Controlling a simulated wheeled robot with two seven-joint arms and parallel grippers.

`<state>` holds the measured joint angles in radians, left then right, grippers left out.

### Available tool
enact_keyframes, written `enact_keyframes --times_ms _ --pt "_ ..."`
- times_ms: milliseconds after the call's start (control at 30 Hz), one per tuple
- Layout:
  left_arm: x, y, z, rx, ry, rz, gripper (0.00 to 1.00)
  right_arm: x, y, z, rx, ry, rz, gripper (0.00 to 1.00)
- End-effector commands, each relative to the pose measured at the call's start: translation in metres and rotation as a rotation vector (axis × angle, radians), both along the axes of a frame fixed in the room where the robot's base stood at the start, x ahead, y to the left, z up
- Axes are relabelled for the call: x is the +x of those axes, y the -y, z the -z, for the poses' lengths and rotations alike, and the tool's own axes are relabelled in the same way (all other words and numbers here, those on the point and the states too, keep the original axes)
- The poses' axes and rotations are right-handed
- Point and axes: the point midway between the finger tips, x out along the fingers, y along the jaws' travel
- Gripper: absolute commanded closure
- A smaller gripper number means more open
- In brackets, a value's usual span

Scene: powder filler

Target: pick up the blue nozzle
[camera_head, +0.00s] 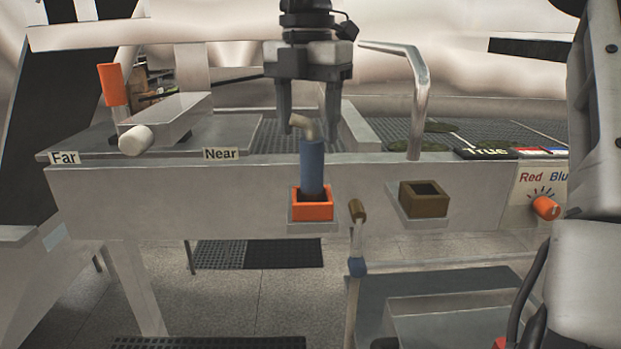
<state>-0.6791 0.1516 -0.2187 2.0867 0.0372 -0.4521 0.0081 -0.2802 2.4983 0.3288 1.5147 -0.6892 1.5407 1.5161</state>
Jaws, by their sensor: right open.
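The blue nozzle (312,167) stands upright in an orange square holder (312,213) on the front of the grey machine. A beige bent tip (303,126) tops it. My right gripper (309,134) points down from above with its fingers spread, one on each side of the bent tip in the picture. The fingertips end near the top of the blue part, and I see a gap on both sides. I cannot tell whether the fingers are level with the nozzle in depth. My left gripper is not in view.
An empty brown square holder (424,197) sits right of the orange one. A bent metal pipe (418,95) rises behind it. A brown-topped post with a blue collar (357,240) stands below, between the holders. An orange knob (545,208) is at the right.

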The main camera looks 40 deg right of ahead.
Motion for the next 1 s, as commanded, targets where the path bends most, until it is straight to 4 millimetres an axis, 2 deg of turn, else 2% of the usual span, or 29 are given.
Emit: enact_keyframes --times_ms 100,367,633,933,967,1000 --pt "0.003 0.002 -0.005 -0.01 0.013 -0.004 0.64 0.0 0.0 0.019 0.002 -0.002 -0.001 0.42" --pt "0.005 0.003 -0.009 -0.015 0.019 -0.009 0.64 -0.002 0.001 0.037 0.003 -0.001 -0.001 0.42" --pt "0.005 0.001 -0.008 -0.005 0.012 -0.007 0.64 -0.006 0.004 0.075 0.003 0.0 0.0 0.42" --pt "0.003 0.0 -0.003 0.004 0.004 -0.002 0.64 -0.005 0.005 0.081 0.001 0.004 0.0 0.42" --pt "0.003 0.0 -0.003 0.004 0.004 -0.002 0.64 -0.005 0.005 0.081 0.001 0.004 0.0 0.48" --pt "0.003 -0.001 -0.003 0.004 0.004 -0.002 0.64 -0.005 0.005 0.081 0.001 0.004 0.001 0.59"
